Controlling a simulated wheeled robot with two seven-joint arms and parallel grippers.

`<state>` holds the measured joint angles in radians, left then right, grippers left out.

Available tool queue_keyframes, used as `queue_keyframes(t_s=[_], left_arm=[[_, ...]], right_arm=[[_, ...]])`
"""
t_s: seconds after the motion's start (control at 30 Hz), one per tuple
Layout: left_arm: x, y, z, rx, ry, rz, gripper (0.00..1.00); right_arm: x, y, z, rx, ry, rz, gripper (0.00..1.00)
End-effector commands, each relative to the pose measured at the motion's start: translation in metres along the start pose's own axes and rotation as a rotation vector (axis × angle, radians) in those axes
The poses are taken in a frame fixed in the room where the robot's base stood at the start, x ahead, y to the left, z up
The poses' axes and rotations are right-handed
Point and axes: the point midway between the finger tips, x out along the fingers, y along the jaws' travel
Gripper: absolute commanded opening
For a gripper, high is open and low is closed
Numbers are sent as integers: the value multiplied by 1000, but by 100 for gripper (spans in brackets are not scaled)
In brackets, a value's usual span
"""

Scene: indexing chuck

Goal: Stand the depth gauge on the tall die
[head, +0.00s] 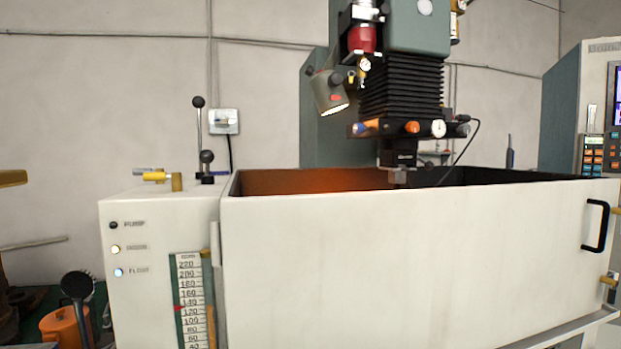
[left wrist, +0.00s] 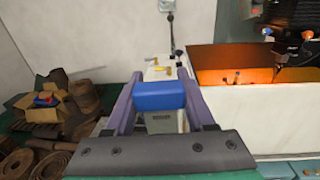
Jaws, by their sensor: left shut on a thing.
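In the left wrist view my left gripper (left wrist: 160,82) has its two purple fingers shut on a blue block (left wrist: 160,96). The block spans the gap between the fingers. I cannot tell from its visible face whether it is the depth gauge. The gripper is in front of the white machine cabinet, left of the open tank. No thing that I can surely name as the tall die shows in either view. Neither gripper shows in the head view, and my right gripper is in no view.
The white-walled tank (head: 420,240) has a machine head (head: 402,95) hanging over it. Small dark fittings (left wrist: 237,78) show inside the tank. The cabinet (head: 150,225) carries levers and yellow fittings. Brown coils (left wrist: 45,160) and a cardboard box (left wrist: 38,108) lie at the left.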

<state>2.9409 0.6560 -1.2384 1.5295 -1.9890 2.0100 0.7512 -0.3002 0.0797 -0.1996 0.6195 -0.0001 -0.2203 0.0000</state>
Motion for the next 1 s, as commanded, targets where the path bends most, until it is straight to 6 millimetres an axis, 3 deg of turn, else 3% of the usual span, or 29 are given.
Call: queue_keyframes(t_s=[0.37, 0.67, 0.87, 1.0], left_arm=[[36, -35, -12, 1, 3, -94, 0], [89, -95, -45, 2, 7, -269, 0], [134, -156, -95, 0, 11, -476, 0], [161, -205, -147, -2, 13, -669, 0]], right_arm=[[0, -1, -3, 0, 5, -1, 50], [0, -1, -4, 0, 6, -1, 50], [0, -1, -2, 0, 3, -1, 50], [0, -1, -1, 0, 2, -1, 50]])
